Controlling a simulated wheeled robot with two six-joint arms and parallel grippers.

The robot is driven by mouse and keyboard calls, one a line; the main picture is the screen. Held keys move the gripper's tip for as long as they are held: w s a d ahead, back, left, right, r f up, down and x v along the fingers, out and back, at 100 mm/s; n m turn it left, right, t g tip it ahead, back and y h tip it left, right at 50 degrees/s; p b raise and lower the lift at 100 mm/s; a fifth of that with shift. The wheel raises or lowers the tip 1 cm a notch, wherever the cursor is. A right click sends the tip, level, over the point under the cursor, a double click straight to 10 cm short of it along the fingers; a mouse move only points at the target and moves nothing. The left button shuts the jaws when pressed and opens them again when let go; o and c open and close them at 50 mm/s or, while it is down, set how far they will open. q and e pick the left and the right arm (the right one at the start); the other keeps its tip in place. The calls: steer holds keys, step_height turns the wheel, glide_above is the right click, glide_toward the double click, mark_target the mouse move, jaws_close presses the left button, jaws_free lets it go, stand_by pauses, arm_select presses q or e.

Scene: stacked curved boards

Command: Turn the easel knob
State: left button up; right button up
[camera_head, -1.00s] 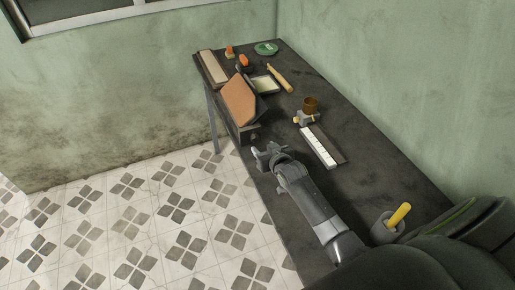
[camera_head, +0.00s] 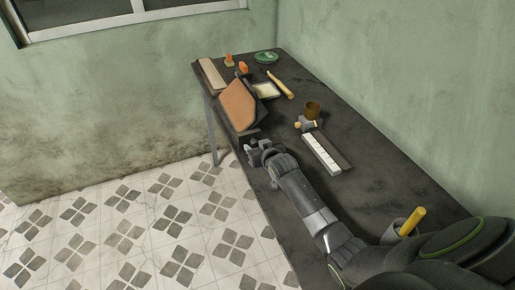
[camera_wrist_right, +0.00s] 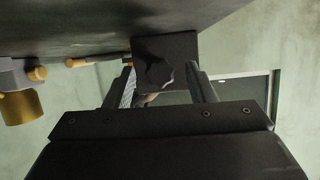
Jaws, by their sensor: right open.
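The easel (camera_head: 238,103) stands near the far left edge of the dark table, with a tan slanted board on a dark base. Its dark, lobed knob (camera_wrist_right: 160,74) shows in the right wrist view on a dark square face. My right gripper (camera_head: 254,149) is at the near end of the easel base, and it hides the knob in the head view. In the right wrist view its two fingers are open, one on each side of the knob. I cannot tell whether they touch it. My left gripper is not in view.
The dark table (camera_head: 385,165) runs along the green wall. A white-keyed strip (camera_head: 321,153), a brown cup (camera_head: 312,109), a wooden roller (camera_head: 281,85) and a green dish (camera_head: 266,57) lie on it. A yellow stick (camera_head: 412,221) stands in a holder near my arm.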

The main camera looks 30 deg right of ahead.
steer(key=shift+c, duration=0.4)
steer(key=c, duration=0.9)
